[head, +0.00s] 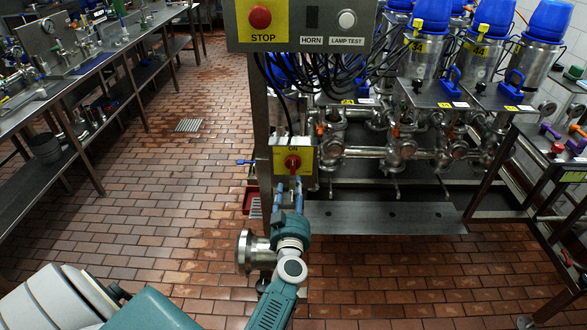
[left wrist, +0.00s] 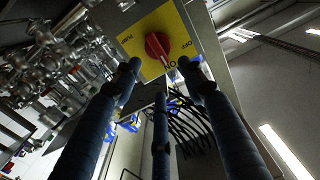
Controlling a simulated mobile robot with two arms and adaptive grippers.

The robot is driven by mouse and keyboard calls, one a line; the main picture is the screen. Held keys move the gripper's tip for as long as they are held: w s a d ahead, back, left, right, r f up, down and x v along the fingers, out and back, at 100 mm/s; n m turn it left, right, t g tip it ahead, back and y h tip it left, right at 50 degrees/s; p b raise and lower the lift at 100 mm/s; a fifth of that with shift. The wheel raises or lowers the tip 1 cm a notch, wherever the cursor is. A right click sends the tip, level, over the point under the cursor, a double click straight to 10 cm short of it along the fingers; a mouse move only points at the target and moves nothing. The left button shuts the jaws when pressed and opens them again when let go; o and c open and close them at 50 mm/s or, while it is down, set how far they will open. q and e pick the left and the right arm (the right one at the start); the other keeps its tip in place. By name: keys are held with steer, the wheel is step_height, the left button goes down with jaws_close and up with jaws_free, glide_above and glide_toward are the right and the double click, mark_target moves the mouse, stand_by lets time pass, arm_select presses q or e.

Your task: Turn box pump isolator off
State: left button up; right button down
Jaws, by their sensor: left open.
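The pump isolator is a red rotary knob (head: 292,163) on a yellow plate, on the front of a grey box below the STOP panel. In the left wrist view the red knob (left wrist: 157,46) is close, with PUMP, ON and OFF lettering on the yellow plate (left wrist: 133,42). The knob's grip points toward the ON mark. My left gripper (head: 289,188) is open, with its blue fingers just below and in front of the knob. In the left wrist view the gripper's fingertips (left wrist: 160,72) are spread and empty, apart from the knob. My right gripper is not in view.
Above is the control panel (head: 300,28) with a red STOP button and a LAMP TEST button. Steel pipework (head: 400,150) and blue-topped valves (head: 490,25) stand to the right. A flanged pipe end (head: 245,252) is beside my left wrist. Open tiled floor lies left, before a long bench.

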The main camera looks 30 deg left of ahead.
mark_target(295, 167)
arm_select(q)
steer(key=x, duration=1)
steer(key=shift+w+d+f+b, duration=0.15)
steer(key=shift+d+b, duration=0.1)
steer(key=shift+b, duration=0.15)
jaws_close()
